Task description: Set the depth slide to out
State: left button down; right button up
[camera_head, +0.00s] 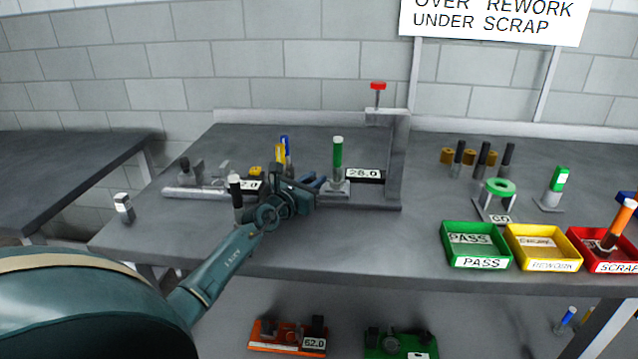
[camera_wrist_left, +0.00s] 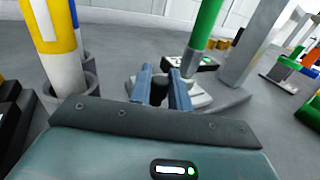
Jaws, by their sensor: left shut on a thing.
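My left gripper (camera_head: 314,182) reaches over the middle of the bench. In the left wrist view its two blue fingers (camera_wrist_left: 162,88) are shut on a small dark knob (camera_wrist_left: 159,98), at the near side of a pale base (camera_wrist_left: 195,98). I take this knob to belong to the depth slide; the slide itself is mostly hidden by the gripper, and its setting cannot be read. A green-topped post (camera_head: 337,158) stands upright on the base, beside a display reading 28.0 (camera_head: 364,174). My right gripper is in neither view.
Yellow (camera_head: 280,157) and blue posts stand close by the left gripper. A grey upright frame (camera_head: 397,160) with a red-topped handle (camera_head: 378,87) rises right of the display. Green (camera_head: 448,258), yellow (camera_head: 512,259) and red trays sit at the front right.

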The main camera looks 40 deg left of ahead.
pick_arm(q)
jog(key=shift+s+a, duration=0.1)
jog(key=shift+a, duration=0.1)
jog(key=c, duration=1.4)
grip_release()
jog(key=shift+s+a, duration=0.1)
jog(key=shift+o, duration=0.2)
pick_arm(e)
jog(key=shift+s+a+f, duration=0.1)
